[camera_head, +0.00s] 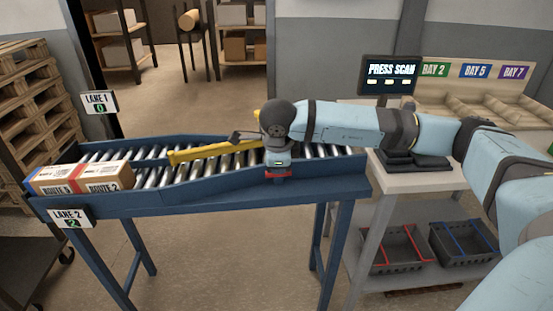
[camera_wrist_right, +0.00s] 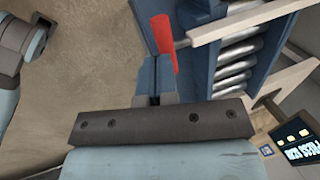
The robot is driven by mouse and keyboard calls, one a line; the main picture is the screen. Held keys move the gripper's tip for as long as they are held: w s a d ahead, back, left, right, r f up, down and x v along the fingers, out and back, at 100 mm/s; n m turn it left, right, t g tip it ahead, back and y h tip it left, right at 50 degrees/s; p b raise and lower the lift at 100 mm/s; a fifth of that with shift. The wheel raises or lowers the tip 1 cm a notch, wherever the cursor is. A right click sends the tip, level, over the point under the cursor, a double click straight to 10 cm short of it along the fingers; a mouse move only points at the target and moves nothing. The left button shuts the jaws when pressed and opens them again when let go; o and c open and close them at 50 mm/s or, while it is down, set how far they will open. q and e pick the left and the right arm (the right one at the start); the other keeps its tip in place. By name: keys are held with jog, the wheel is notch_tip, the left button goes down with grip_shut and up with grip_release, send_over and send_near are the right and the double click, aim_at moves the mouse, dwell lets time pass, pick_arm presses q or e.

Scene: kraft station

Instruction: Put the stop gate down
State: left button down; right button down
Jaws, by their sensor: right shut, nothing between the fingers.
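A red handle (camera_wrist_right: 165,48), apparently the stop gate's lever, stands beside the conveyor's blue side in the right wrist view. A short grey rod joins it on its right. In the head view only a little red (camera_head: 278,175) shows under my right gripper (camera_head: 277,171), at the near rail. My right gripper is shut and empty; in the wrist view its fingers (camera_wrist_right: 154,78) lie close beside the red handle. I cannot tell whether they touch. The gate's own plate and position are not clear. My left gripper is not in view.
A yellow bar (camera_head: 205,152) lies slantwise across the rollers. Cartons (camera_head: 80,178) stand at the conveyor's left end, by the Lane 2 sign (camera_head: 71,217). A scan screen (camera_head: 390,75) stands on the table to the right. Crates (camera_head: 396,250) sit on the shelf below.

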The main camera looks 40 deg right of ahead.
pick_arm(q)
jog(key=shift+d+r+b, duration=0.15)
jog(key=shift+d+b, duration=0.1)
jog(key=shift+b, duration=0.35)
pick_arm(e)
jog(key=shift+s+f, duration=0.2)
jog(key=shift+f, duration=0.45)
jog(key=shift+s+f, duration=0.15)
jog(key=shift+f, duration=0.45)
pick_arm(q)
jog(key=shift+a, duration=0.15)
pick_arm(e)
jog(key=shift+a+f, duration=0.1)
